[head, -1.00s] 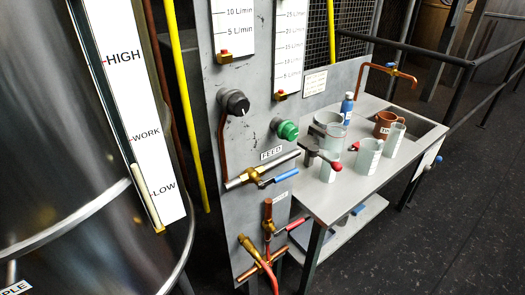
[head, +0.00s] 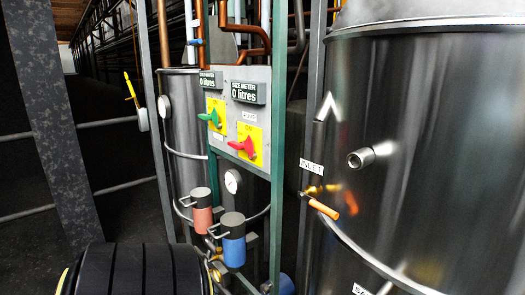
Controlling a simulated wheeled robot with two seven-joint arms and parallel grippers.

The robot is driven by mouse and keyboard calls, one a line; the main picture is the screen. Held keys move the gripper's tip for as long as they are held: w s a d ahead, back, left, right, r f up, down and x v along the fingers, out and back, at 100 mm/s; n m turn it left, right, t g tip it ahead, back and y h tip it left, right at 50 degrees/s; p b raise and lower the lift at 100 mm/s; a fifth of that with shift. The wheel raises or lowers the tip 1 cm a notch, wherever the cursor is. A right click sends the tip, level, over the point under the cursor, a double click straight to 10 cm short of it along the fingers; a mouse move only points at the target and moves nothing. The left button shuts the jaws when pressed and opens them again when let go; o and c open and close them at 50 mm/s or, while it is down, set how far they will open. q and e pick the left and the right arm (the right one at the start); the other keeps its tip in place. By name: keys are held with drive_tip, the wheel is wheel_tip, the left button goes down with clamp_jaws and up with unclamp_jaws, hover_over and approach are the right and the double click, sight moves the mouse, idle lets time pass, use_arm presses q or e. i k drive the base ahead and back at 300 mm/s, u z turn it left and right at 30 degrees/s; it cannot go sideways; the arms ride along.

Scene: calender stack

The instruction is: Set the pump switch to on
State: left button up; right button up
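A grey control panel (head: 257,78) stands near the middle of the head view. It carries two rotary switches on yellow plates. The green switch (head: 212,117) is at the left, and its handle points left and slightly up. The red switch (head: 243,147) is lower right, and its handle points left. The small labels by the switches are too small to read, so I cannot tell which is the pump switch or its position. Two displays above, the left one (head: 208,81) and the size meter display (head: 248,92), read 0 litres. Neither gripper shows.
A large steel tank (head: 430,150) fills the right, with an orange-handled inlet valve (head: 325,209). A red canister (head: 202,218) and a blue canister (head: 233,250) hang below the panel. A black ribbed round shape (head: 135,272) fills the bottom left. A green post (head: 278,150) borders the panel.

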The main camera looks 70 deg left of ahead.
sight(248, 144)
drive_tip(key=u, duration=2.1)
drive_tip(key=k, duration=0.35)
drive_tip(key=u, duration=1.35)
drive_tip(key=i, duration=0.8)
drive_tip(key=u, duration=0.1)
